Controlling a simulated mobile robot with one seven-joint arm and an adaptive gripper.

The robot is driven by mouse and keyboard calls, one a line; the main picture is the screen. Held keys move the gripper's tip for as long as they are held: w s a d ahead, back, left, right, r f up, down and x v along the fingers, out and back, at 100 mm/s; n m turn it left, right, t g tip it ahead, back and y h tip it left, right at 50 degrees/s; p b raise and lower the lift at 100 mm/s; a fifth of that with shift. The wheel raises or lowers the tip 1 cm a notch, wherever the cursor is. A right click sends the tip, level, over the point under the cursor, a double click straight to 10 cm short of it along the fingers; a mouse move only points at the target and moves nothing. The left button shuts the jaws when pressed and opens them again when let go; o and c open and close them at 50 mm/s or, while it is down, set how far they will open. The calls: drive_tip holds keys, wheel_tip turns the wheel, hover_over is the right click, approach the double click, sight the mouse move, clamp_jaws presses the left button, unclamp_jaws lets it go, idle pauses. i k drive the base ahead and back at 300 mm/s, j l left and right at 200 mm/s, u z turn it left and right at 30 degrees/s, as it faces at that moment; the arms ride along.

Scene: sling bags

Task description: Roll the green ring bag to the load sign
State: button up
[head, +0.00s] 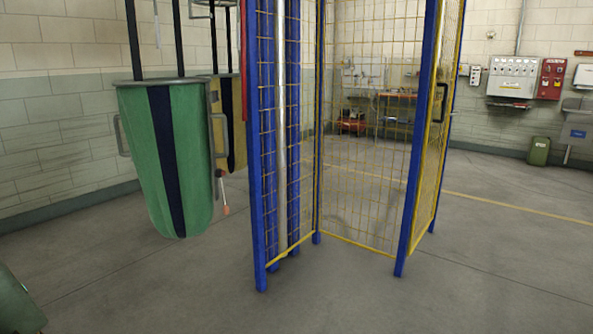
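A green bag (155,150) with a dark vertical stripe hangs from two dark straps at the left, clear of the floor. It has a rim at the top and grey loop handles (219,138) on its sides. I cannot tell for sure that it is the ring bag. A small dark and orange piece (222,190) hangs beside its right edge. A second, yellowish bag (236,130) with a dark stripe hangs behind it, partly hidden. I see no sign that I can read as the load sign. My gripper is not in view.
A cage of yellow mesh with blue posts (260,190) stands right of the bags, close to them. A dark green object (17,308) is cut off at the bottom left. A green bin (539,151) stands by the far wall. The floor (480,260) at the right is open.

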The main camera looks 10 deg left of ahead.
sight(167, 122)
drive_tip(key=i, duration=1.5)
drive_tip(key=i+u, duration=0.15)
drive_tip(key=i, duration=0.3)
drive_tip(key=i+l+u, duration=0.15)
drive_tip(key=i, duration=0.3)
drive_tip(key=i+l+u, duration=0.1)
drive_tip(key=i, duration=0.3)
